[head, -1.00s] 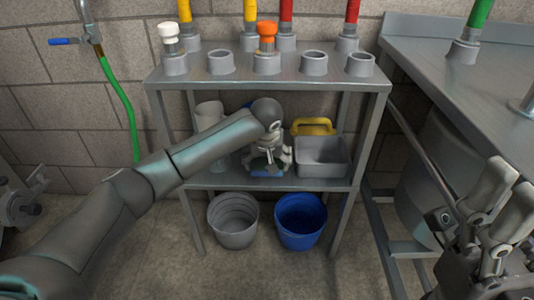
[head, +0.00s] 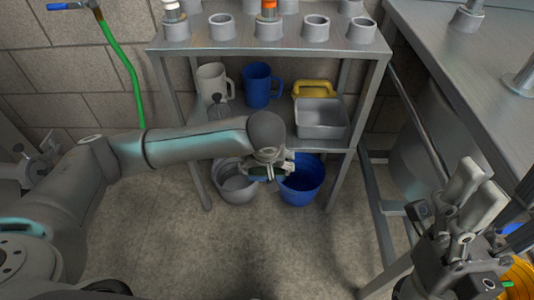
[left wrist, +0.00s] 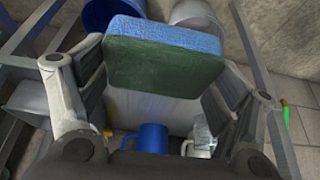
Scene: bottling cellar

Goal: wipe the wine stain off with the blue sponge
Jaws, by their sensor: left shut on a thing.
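The blue sponge (left wrist: 160,52), with a dark green scouring side, sits between the fingers of my left gripper (left wrist: 165,90) in the left wrist view. In the head view my left gripper (head: 268,171) is shut on it, in front of the shelf rack and above the buckets. Only a small dark part of the sponge shows there. My right gripper (head: 481,178) is at the right of the head view, its fingers apart and empty. I see no wine stain in these frames.
A grey bucket (head: 233,189) and a blue bucket (head: 300,197) stand under the rack (head: 345,66). The lower shelf holds a white mug (head: 212,82), a blue mug (head: 257,88), a grey bin (head: 321,120) and a yellow-handled thing (head: 314,88). A metal counter (head: 480,70) is at right.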

